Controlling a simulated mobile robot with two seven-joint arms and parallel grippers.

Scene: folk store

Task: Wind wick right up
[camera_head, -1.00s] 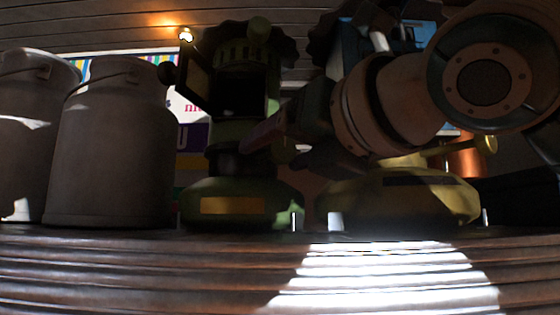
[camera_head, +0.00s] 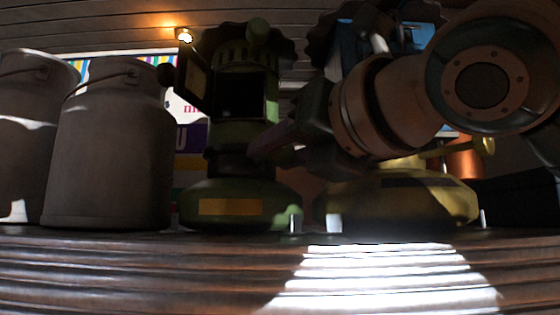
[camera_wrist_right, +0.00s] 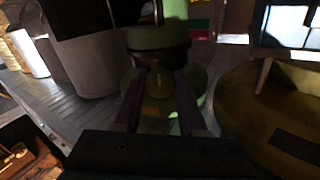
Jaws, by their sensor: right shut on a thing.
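A green heater (camera_head: 240,192) stands on the slatted shelf, with a round base, an orange label and an open small door at its upper left. It also shows in the right wrist view (camera_wrist_right: 158,40), dark. My right gripper (camera_head: 262,148) reaches in from the right, its fingers at the heater's middle, below the door opening. In the right wrist view its fingers (camera_wrist_right: 158,75) point at the burner part and are shut on a small part there, apparently the wick knob. That part is dark and mostly hidden, so its angle cannot be told. My left gripper is out of view.
A yellow heater (camera_head: 400,200) stands close on the right, partly behind my right arm. Two grey milk cans (camera_head: 110,150) stand on the left. The slatted shelf front (camera_head: 150,270) is clear, with a bright sunlit patch.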

